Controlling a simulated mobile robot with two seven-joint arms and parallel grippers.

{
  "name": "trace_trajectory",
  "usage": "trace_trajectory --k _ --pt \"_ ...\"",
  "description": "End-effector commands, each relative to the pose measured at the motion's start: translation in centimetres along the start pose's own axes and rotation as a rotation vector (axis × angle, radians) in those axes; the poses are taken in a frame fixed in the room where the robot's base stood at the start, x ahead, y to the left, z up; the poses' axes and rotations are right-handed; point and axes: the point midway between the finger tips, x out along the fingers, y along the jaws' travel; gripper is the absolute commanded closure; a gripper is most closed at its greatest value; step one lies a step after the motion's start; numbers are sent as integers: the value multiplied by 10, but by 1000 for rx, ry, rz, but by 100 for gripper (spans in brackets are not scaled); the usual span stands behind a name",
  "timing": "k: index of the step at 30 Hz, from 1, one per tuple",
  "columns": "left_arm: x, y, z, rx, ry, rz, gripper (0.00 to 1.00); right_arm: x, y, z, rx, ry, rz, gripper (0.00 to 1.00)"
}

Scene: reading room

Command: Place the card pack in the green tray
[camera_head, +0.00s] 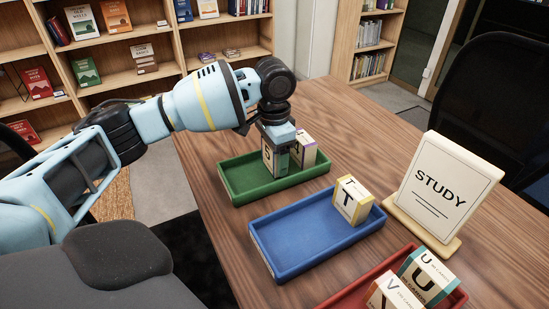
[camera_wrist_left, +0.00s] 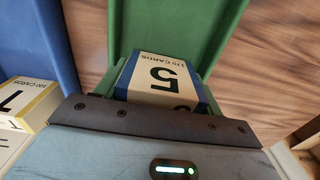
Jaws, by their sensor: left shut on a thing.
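Another card pack (camera_head: 307,150) with purple trim stands just right of the gripper, partly hidden. My right gripper is not in view.
A blue tray (camera_head: 262,245) holds a yellow-edged T pack (camera_head: 352,201). A red tray (camera_head: 455,300) holds a U pack (camera_head: 428,275) and a V pack (camera_head: 395,295). A STUDY sign (camera_head: 445,190) stands at right. The wooden table (camera_head: 350,120) is clear behind the trays.

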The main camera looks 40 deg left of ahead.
Motion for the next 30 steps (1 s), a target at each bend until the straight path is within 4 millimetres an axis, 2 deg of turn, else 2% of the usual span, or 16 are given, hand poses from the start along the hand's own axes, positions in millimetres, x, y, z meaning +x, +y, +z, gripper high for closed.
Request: trace_trajectory --k 2,13,14,15,26,30 --pt "8 0 0 -1 -1 0 55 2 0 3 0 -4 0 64" --pt "9 0 0 -1 1 1 55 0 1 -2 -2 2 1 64" --pt "9 0 0 -1 2 0 28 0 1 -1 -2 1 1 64" --pt "9 0 0 -1 1 0 23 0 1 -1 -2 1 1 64" --pt "8 0 0 -1 1 -1 23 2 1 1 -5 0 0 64" --pt "-11 0 -1 -1 5 -1 23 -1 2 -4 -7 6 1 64"
